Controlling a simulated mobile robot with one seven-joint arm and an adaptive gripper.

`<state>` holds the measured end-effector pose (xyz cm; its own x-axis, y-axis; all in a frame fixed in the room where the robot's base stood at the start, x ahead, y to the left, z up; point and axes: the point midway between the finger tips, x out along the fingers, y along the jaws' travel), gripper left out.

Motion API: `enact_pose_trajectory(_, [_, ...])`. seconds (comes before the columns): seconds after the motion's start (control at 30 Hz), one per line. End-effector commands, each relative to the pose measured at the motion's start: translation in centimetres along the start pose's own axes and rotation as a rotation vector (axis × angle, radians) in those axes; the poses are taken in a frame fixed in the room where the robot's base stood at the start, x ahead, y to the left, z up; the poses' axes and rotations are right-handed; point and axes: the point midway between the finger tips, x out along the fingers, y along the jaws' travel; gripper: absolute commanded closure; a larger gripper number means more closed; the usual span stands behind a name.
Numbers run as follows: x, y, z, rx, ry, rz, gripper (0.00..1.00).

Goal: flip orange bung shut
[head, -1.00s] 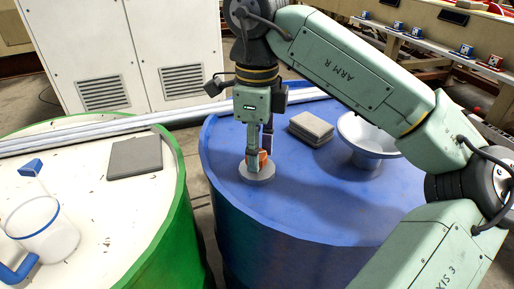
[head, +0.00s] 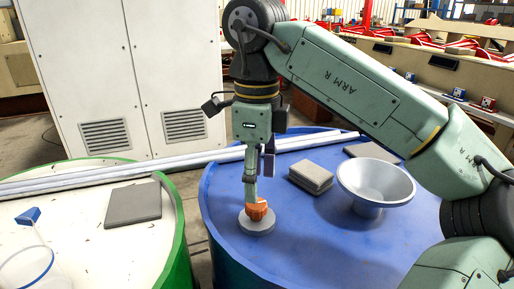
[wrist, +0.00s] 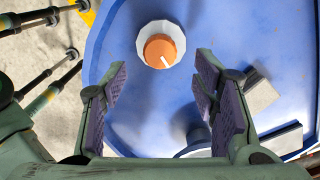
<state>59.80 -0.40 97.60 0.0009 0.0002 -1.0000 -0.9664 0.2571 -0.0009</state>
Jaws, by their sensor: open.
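The orange bung (head: 258,211) sits on a pale grey round base (head: 258,225) on top of the blue drum (head: 310,225). In the wrist view the orange bung (wrist: 160,51) shows as a round knob with a white line pointing to the lower right, on its pale base (wrist: 143,37). My gripper (head: 260,189) points down just above the bung, fingers apart. In the head view its near finger overlaps the bung's top edge. In the wrist view my gripper (wrist: 161,78) is open and empty, with the bung beyond the fingertips.
A grey funnel (head: 376,184) and a stack of grey slabs (head: 311,177) stand on the drum, right of my gripper. A pale-topped green drum (head: 95,235) at left holds a grey slab (head: 134,203) and a clear jug (head: 30,268). Pale rails (head: 200,160) run behind.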

Motion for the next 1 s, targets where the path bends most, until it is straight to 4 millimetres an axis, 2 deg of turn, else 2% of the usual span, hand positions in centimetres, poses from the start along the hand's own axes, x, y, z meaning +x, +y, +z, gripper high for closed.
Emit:
enact_pose_trajectory(0.03, [-1.2, -0.1, -0.1, 0.005, 0.003, -0.004, 0.46])
enact_pose_trajectory(0.2, [-4.2, 0.0, 0.0, 0.004, 0.002, -0.003, 0.46])
enact_pose_trajectory(0.4, [-6.2, 0.0, 0.0, 0.002, 0.002, 0.000, 0.46])
enact_pose_trajectory(1.0, [-6.6, 0.0, 0.0, -0.001, 0.000, 0.001, 0.46])
